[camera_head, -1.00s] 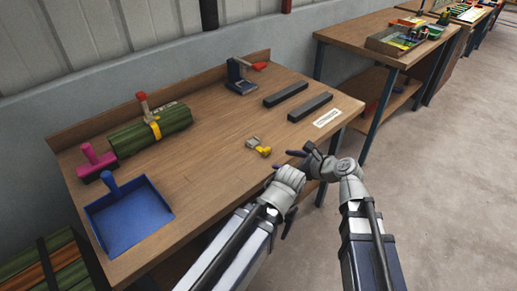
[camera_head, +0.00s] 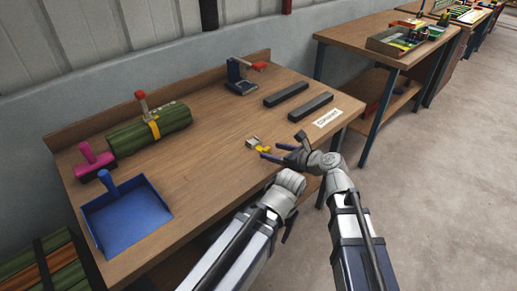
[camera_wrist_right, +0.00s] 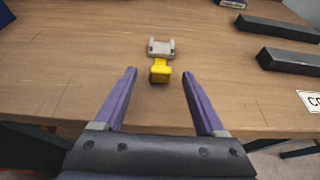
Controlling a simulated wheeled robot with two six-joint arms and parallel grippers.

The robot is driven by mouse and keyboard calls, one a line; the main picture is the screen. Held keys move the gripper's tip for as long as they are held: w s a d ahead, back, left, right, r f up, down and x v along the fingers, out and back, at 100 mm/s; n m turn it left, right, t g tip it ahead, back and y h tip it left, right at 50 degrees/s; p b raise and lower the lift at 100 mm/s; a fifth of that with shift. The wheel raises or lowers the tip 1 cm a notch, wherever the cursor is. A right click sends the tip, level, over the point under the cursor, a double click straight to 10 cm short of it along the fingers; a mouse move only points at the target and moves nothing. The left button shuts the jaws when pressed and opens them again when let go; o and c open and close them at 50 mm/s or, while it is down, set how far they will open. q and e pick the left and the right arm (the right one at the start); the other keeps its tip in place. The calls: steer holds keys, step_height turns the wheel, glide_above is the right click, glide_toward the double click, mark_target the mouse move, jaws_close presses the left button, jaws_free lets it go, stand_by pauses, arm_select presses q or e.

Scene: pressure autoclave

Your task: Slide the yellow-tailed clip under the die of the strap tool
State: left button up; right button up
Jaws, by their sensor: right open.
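The clip (camera_head: 258,145), a grey head with a yellow tail, lies on the bench near its front edge. In the right wrist view the clip (camera_wrist_right: 161,68) has its yellow tail toward me and its grey head beyond. My right gripper (camera_head: 279,147) is open and empty, its purple fingers either side of the tail's line, just short of the clip. A dark blue tool with a red lever (camera_head: 240,78) stands at the back; a red-handled piece (camera_head: 143,102) sits on a green bundle. I cannot tell which is the strap tool. My left gripper (camera_head: 289,228) is partly hidden by its wrist.
Two dark bars (camera_head: 285,94) (camera_head: 310,107) and a white label (camera_head: 327,118) lie right of the clip. The green bundle (camera_head: 150,132) with a yellow strap, a pink-handled brush (camera_head: 95,158) and a blue dustpan (camera_head: 126,218) are left. Mid-bench is clear.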

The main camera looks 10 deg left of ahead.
mark_target(268, 150)
steer(key=b+x, duration=0.1)
steer(key=x, duration=0.2)
steer(key=shift+w+a+f, duration=0.2)
steer(key=shift+w, duration=0.05)
jaws_close()
stand_by(0.4)
